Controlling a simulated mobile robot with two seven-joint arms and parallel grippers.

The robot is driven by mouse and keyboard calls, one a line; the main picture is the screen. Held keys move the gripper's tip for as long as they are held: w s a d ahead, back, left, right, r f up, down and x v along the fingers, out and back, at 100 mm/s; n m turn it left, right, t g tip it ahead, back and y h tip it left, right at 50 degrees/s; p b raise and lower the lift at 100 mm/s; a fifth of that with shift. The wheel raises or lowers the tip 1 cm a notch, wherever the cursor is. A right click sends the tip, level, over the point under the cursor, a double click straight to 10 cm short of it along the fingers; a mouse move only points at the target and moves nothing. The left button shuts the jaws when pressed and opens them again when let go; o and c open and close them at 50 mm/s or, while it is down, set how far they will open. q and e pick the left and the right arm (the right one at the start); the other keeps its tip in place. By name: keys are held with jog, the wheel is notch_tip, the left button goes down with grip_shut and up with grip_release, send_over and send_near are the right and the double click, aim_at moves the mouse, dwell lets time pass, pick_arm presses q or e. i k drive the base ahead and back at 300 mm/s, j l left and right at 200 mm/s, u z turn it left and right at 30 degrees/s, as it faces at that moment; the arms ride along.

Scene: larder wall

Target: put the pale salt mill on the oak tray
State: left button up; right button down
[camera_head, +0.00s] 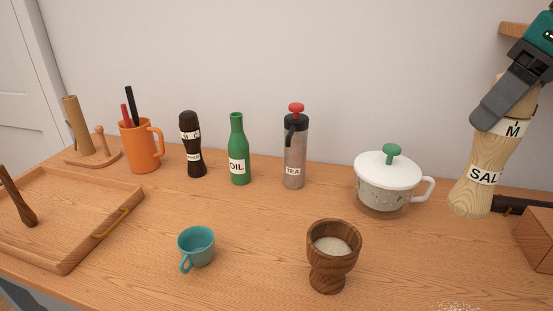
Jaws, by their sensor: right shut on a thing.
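The pale salt mill (485,172) is light wood with a "SALT" label and stands out at the right of the head view. My right gripper (490,112) is shut on its upper part, and the mill looks upright with a slight tilt. It appears to be held above the counter. The oak tray (65,263) lies at the left of the counter, with a brass handle on its right side. A dark wooden utensil (18,198) rests in or over the tray. My left gripper is not in view.
A teal cup (197,246) and a wooden mortar (330,270) stand in front. Behind are an orange mug (141,148), dark mill (192,145), green oil bottle (239,155), tea flask (294,150) and lidded pot (386,185). A wooden box (535,238) sits right.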

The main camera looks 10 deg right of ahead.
aim_at(108, 205)
jog(key=i+j+u, duration=0.1)
jog(key=j, duration=0.35)
jog(key=i+j+u, duration=0.1)
jog(key=j, duration=0.35)
jog(key=i+j+u, duration=0.1)
jog(key=i+j, duration=0.15)
jog(key=j, duration=0.15)
jog(key=i+j+u, duration=0.15)
jog(key=j, duration=0.25)
jog(key=i+j+u, duration=0.1)
jog(key=j, duration=0.3)
jog(key=i+j+u, duration=0.1)
jog(key=i+j, duration=0.2)
jog(key=j, duration=0.1)
